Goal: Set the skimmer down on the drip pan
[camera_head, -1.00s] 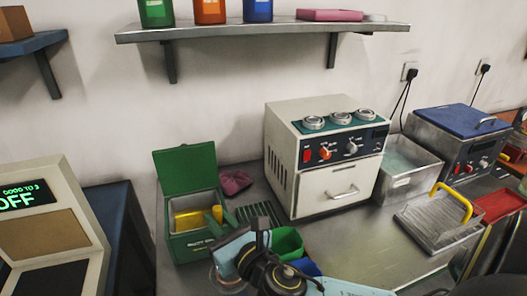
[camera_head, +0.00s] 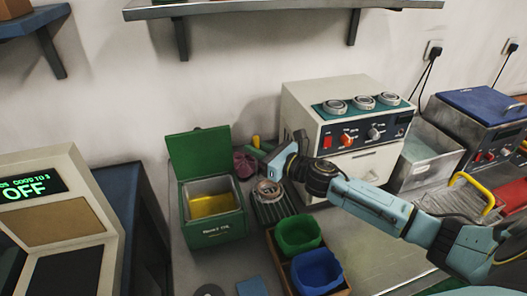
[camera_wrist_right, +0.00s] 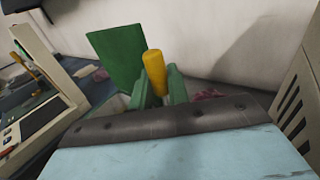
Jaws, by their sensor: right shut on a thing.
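My right gripper (camera_head: 257,151) is shut on the yellow handle of the skimmer (camera_head: 256,141). The yellow handle (camera_wrist_right: 154,72) stands up between the green fingers (camera_wrist_right: 160,88) in the right wrist view. In the head view, the round metal head lies over the slatted drip pan (camera_head: 279,213), with what looks like a ring on it. I cannot tell whether the head touches the slats. The head is hidden in the wrist view. My left gripper is not in view.
A green box (camera_head: 213,232) with its lid up and yellow liquid inside stands left of the pan. Green (camera_head: 298,234) and blue (camera_head: 318,272) bins sit in front. A white machine (camera_head: 340,125) with rings on top stands behind my right arm.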

